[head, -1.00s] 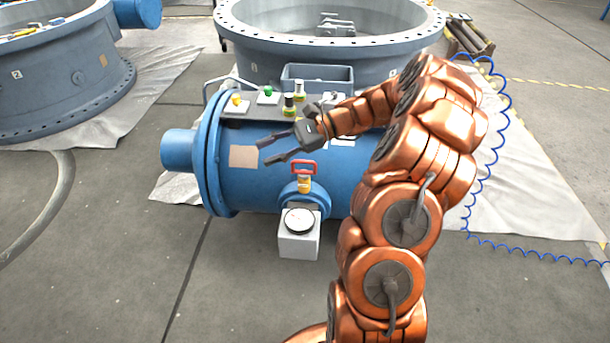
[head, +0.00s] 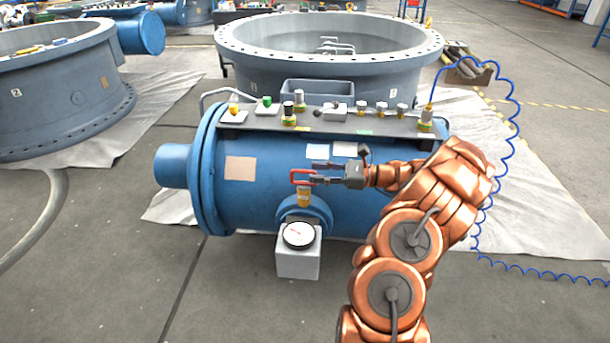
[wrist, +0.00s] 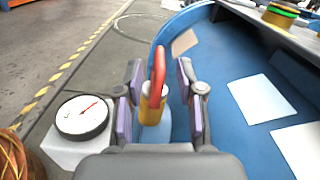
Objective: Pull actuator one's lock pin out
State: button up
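The wrist view shows the red handle (wrist: 157,75) and the yellow collar (wrist: 153,108) end-on. My gripper (head: 317,173) points left at the handle from its right side. In the wrist view its purple-padded fingers (wrist: 160,85) are apart, one on each side of the handle, with gaps visible. I cannot see a number on the actuator.
A round gauge on a grey box (head: 298,235) stands just in front of the pin. A dark shelf (head: 330,117) with several fittings runs along the actuator's top. A blue coiled hose (head: 512,130) hangs at the right.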

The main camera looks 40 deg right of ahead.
jog(key=shift+b+x, duration=0.45)
jog(key=shift+x, duration=1.65)
grip_shut()
